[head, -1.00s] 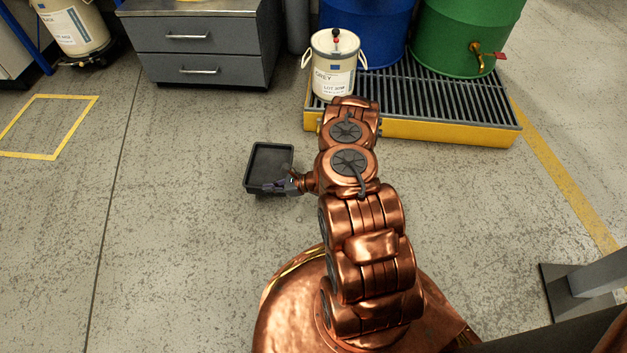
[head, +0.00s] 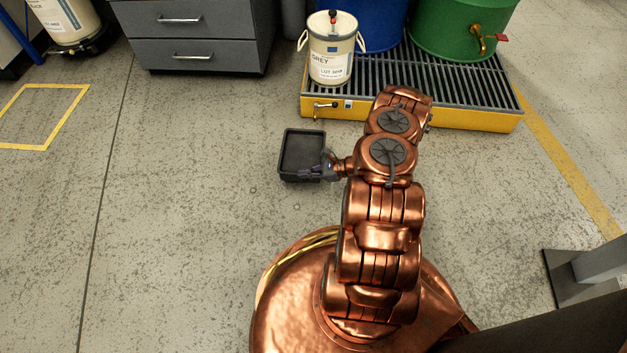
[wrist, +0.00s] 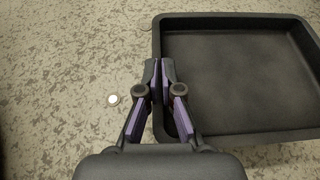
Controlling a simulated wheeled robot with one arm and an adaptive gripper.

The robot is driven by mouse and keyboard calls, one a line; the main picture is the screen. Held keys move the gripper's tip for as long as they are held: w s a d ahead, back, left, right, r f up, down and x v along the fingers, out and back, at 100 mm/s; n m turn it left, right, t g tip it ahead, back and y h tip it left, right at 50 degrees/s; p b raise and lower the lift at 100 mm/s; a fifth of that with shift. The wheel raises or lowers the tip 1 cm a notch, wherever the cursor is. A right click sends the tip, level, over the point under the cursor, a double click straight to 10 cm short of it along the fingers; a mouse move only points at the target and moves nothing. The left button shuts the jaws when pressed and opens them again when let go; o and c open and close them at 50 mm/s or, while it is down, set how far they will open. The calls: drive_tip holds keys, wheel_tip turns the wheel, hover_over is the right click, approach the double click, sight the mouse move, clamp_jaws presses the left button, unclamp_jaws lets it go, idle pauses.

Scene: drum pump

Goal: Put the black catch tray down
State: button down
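The black catch tray (head: 301,152) is a shallow, empty rectangular tray, left of my arm in the head view. In the wrist view the tray (wrist: 240,80) fills the right side and looks level. My gripper (head: 325,168) is at the tray's right side in the head view. In the wrist view my gripper (wrist: 161,72) has its two fingers closed together on the tray's near side wall, one finger on each side of it. The tray's underside is hidden, so I cannot tell whether it touches the floor or hangs just above it.
A yellow spill pallet (head: 430,113) with a black grating bears a cream pail (head: 331,65), a blue drum (head: 378,25) and a green drum (head: 450,25). A grey drawer cabinet (head: 192,40) stands behind. Open floor lies left of the tray. A small white disc (wrist: 113,100) lies on the floor.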

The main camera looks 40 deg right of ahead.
sight(313, 182)
drive_tip(key=shift+s+d+f+b, duration=0.1)
drive_tip(key=shift+s+d+b, duration=0.2)
drive_tip(key=shift+d, duration=0.35)
drive_tip(key=shift+s+d+f+b, duration=0.1)
drive_tip(key=shift+s+d, duration=0.25)
drive_tip(key=shift+d, duration=0.25)
drive_tip(key=shift+f+b, duration=1)
drive_tip(key=shift+f, duration=0.7)
drive_tip(key=shift+f, duration=0.15)
drive_tip(key=c, duration=1.3)
unclamp_jaws()
